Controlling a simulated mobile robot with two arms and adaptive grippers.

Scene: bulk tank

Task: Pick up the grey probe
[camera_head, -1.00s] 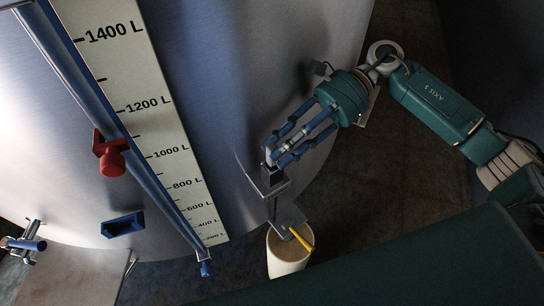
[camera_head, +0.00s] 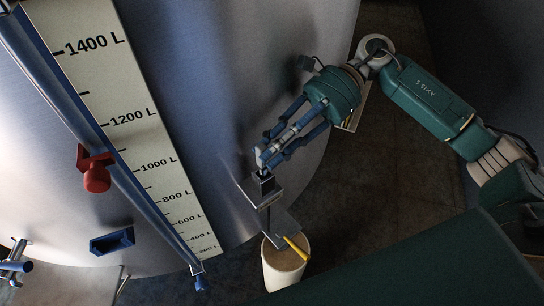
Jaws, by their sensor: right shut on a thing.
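My right gripper (camera_head: 263,160) comes in from the upper right and is shut on the grey probe (camera_head: 262,156). Only the small light grey top of the probe shows clearly between the fingertips. A dark stem below it leads down toward a grey metal bracket (camera_head: 255,194) on the tank's side. Whether the probe's lower end is still inside the bracket, I cannot tell. My left gripper is not in view.
The steel tank (camera_head: 225,80) carries a litre scale (camera_head: 125,115), a red clamp (camera_head: 95,172) and a blue holder (camera_head: 112,241). A cream bucket (camera_head: 283,268) with a yellow stick (camera_head: 296,248) stands on the floor below the bracket. Dark floor lies at right.

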